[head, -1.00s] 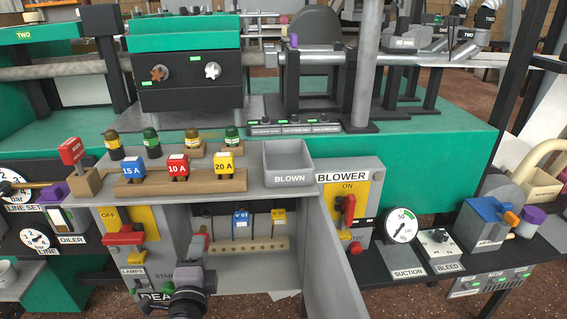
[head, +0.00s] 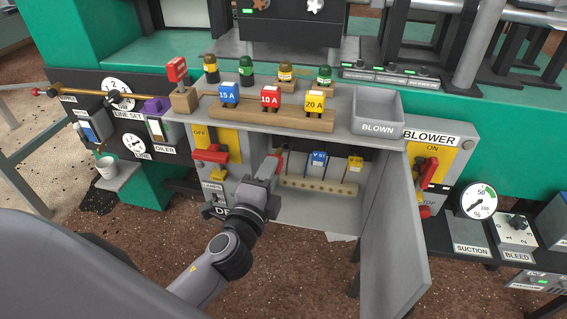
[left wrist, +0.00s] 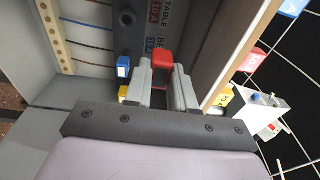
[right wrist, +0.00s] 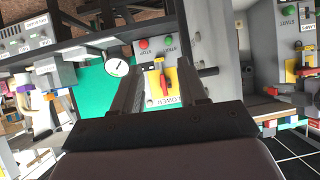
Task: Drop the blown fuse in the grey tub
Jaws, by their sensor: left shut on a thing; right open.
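The grey tub (head: 378,124) marked BLOWN stands on the shelf at the right, above the open cabinet. My left gripper (head: 274,166) is at the left of the cabinet opening. In the left wrist view it is shut on a red fuse (left wrist: 163,61), whose top shows between the fingertips. Whether the fuse is clear of its socket is hidden. A blue fuse (head: 318,162) and a yellow fuse (head: 354,167) stand in the cabinet, to the gripper's right. My right gripper (right wrist: 160,80) is open and empty in the right wrist view, away from the tub.
A wooden rack (head: 270,118) above the cabinet holds blue 15 A, red 10 A and yellow 20 A fuses. The cabinet door (head: 394,240) hangs open to the right. A red lever (head: 211,155) is left of the opening, and the blower switch (head: 429,170) right of the door.

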